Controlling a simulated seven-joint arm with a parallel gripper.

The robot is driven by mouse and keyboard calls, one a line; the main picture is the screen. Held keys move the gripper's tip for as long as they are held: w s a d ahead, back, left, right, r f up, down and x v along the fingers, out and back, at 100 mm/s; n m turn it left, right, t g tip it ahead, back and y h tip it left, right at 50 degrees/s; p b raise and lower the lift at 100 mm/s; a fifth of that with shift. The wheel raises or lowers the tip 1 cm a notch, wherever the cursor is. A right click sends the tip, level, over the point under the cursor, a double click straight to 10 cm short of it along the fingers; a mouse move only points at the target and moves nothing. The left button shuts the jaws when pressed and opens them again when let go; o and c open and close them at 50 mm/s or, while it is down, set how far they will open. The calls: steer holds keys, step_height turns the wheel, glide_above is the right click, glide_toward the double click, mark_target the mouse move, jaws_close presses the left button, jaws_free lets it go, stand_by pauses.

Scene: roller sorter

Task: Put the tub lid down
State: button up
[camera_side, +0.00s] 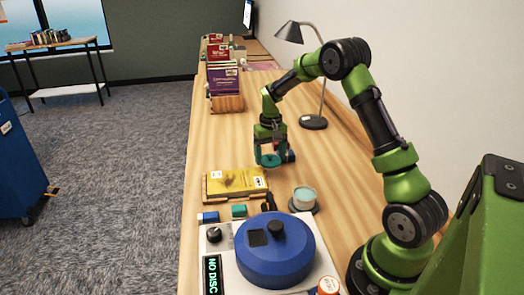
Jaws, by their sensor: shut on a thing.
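My gripper (270,148) points down over the middle of the wooden table, shut on the teal tub lid (269,161). The lid is round and hangs below the fingers. From this view I cannot tell whether it touches the table. A pale round tub (304,196) stands open on a dark round base (303,207), nearer the camera and to the right of the lid. Its top shows a light teal surface.
A lamp (313,122) stands behind right. Bare wood lies left of my gripper.

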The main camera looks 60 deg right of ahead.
steer(key=w, duration=0.1)
steer(key=w+d, duration=0.1)
steer(key=w, duration=0.1)
steer(key=w+d, duration=0.1)
steer(key=w, duration=0.1)
steer(key=shift+w+d+f, duration=0.25)
steer(key=shift+w+f, duration=0.1)
steer(key=shift+f, duration=1.7)
steer(key=shift+f, duration=0.15)
steer(key=o, duration=1)
steer(key=shift+c, duration=0.2)
